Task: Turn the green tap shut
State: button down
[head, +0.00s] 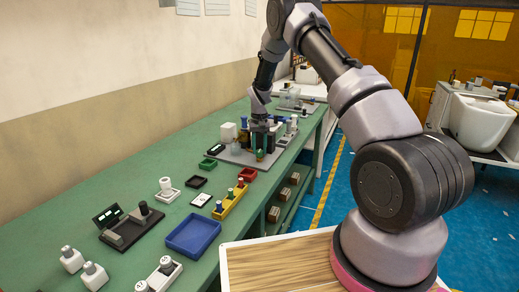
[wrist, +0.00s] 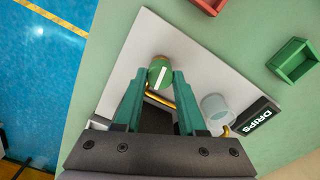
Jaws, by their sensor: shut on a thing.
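The green tap (wrist: 160,75) has a round knob with a white bar across its face and stands on a light grey board (wrist: 143,38). In the wrist view my gripper (wrist: 160,77) has one green finger on each side of the knob and is shut on it. The white bar runs nearly upright in the picture, slightly tilted. A brass pipe (wrist: 158,99) shows between the fingers, partly hidden. In the head view my gripper (head: 261,152) reaches down at the board on the far part of the green bench, and the tap is too small to make out clearly.
A grey cup (wrist: 216,107) stands beside the pipe, next to a black "DRIPS" label (wrist: 258,117). A green tray (wrist: 294,60) and a red tray (wrist: 210,4) lie beyond the board.

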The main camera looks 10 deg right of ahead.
aim_at(260, 151)
jog(key=shift+m, duration=1.1)
jog(key=shift+c, duration=2.4)
grip_release()
notch_tip(260, 151, up, 11)
